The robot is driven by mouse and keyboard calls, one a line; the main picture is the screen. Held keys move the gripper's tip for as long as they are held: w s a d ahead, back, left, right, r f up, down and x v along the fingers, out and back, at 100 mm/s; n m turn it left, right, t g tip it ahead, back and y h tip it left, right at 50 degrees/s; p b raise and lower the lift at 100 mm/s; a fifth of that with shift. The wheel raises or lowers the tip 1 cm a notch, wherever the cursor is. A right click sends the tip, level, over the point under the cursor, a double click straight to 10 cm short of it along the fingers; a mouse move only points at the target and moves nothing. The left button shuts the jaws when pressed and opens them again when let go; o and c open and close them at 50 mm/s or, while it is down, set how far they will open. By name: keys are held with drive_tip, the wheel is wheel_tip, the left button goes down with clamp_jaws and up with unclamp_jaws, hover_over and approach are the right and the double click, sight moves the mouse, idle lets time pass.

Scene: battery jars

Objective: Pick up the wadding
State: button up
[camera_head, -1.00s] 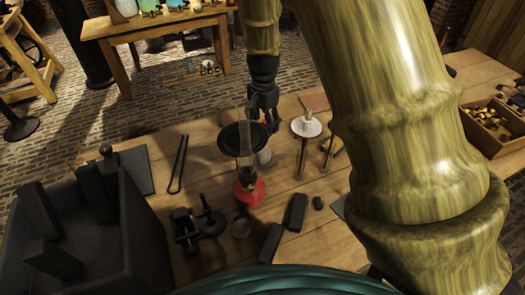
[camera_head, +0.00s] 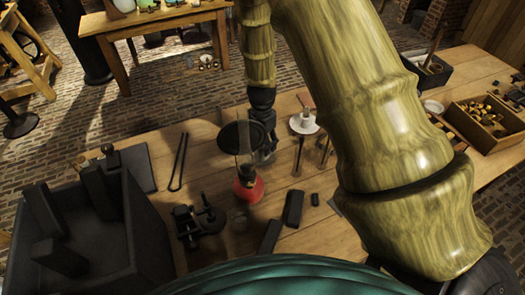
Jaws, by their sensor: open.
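A small white dish (camera_head: 304,124) stands on the wooden table, right of my gripper. A pale lump (camera_head: 306,113) sits on it and may be the wadding; it is too small to be sure. My gripper (camera_head: 266,153) points down low over the table, left of the dish and apart from it. It is open.
A dark open crate (camera_head: 128,240) with black blocks fills the left. Black tongs (camera_head: 179,162), a black clamp-like tool (camera_head: 196,222) and black blocks (camera_head: 293,208) lie on the table. A wooden box (camera_head: 490,122) stands at right. My arm covers the right middle.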

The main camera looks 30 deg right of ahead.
sight(262, 152)
drive_tip(key=shift+f+p, duration=0.7)
drive_tip(key=shift+f, duration=2)
drive_tip(key=shift+s, duration=0.1)
drive_tip(key=c, duration=0.8)
